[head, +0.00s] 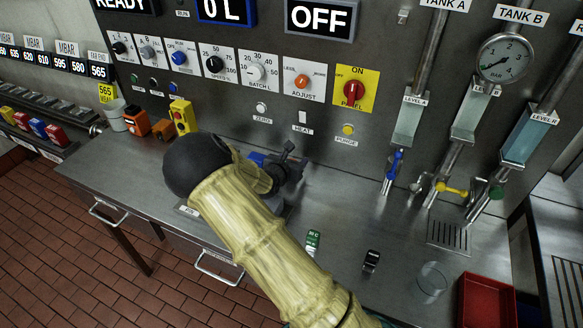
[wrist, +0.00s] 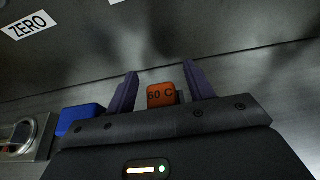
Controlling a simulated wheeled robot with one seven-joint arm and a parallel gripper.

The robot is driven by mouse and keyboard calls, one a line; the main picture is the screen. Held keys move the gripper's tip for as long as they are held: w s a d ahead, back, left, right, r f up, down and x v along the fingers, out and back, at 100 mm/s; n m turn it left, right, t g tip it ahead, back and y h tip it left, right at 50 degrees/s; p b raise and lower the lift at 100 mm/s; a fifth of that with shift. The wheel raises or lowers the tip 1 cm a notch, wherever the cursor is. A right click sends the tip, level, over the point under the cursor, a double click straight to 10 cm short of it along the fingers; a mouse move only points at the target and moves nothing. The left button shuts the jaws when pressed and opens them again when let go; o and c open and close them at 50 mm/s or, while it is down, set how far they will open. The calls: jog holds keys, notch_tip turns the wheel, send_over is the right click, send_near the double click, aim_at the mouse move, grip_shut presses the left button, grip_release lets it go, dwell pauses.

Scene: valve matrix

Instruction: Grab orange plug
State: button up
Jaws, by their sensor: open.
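The orange plug (wrist: 161,95), marked "60 C", shows in the wrist view as a small block with a dark part at its right side. My gripper (wrist: 159,72) is open, with one purple finger to the left of the plug and one to the right. Gaps show between the plug and both fingers. The plug's lower part is hidden behind the gripper body. In the head view my arm covers this area, and I cannot make out this plug there.
A blue block (wrist: 80,120) lies left of my gripper in the wrist view. The control panel (head: 225,100) rises behind the steel bench. A red tray (head: 487,302), a glass (head: 432,279) and a green tag (head: 313,242) are on the bench's right part.

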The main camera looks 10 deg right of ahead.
dwell(0.4)
grip_shut()
notch_tip(320, 180, up, 10)
dwell(0.6)
jog(key=shift+s, duration=0.1)
